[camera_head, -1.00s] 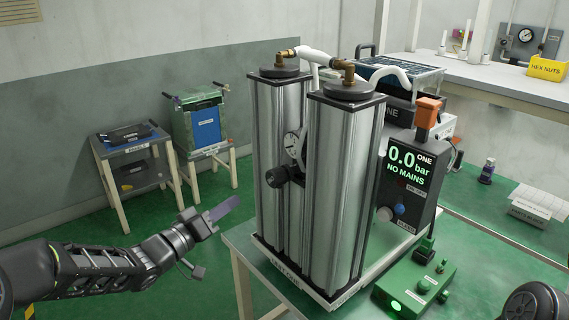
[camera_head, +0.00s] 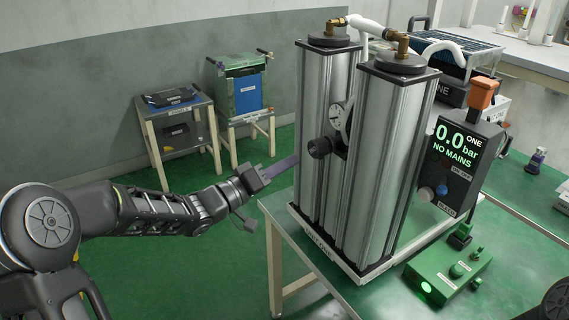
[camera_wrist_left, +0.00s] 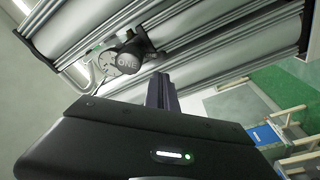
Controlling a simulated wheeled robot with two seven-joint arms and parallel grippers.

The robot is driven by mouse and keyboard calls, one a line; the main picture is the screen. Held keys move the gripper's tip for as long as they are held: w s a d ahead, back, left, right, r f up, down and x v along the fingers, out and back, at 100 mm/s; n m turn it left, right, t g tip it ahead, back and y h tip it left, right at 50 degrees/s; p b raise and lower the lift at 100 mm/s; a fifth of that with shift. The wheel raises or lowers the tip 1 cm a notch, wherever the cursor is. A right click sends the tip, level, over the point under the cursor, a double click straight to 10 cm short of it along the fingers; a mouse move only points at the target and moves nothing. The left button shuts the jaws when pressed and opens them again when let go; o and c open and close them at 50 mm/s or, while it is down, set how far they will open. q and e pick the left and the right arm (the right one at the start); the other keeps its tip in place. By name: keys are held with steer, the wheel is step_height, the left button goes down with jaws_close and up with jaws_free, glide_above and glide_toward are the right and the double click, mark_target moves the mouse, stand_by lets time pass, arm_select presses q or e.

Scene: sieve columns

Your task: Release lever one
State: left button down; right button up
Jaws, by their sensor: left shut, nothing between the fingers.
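Twin silver columns (camera_head: 390,170) stand on a white tray on a green bench. A black knob-like fitting (camera_head: 319,147) with a round gauge (camera_head: 340,122) behind it sits between them. The fingers (camera_wrist_left: 161,92) point towards the columns in the wrist view, apart from the fitting. My right gripper is not in view.
A control box (camera_head: 460,165) reads 0.0 bar, NO MAINS, with an orange part on top. A green box (camera_head: 447,268) with a lit button is in front of it. Two small stands (camera_head: 180,130) are at the back left. Green floor is open between them and the bench.

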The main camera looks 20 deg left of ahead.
arm_select(q)
steer(key=p+x, duration=0.1)
steer(key=x, duration=0.6)
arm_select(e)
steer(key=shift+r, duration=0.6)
arm_select(q)
steer(key=shift+w+d, duration=0.1)
steer(key=shift+d, duration=0.1)
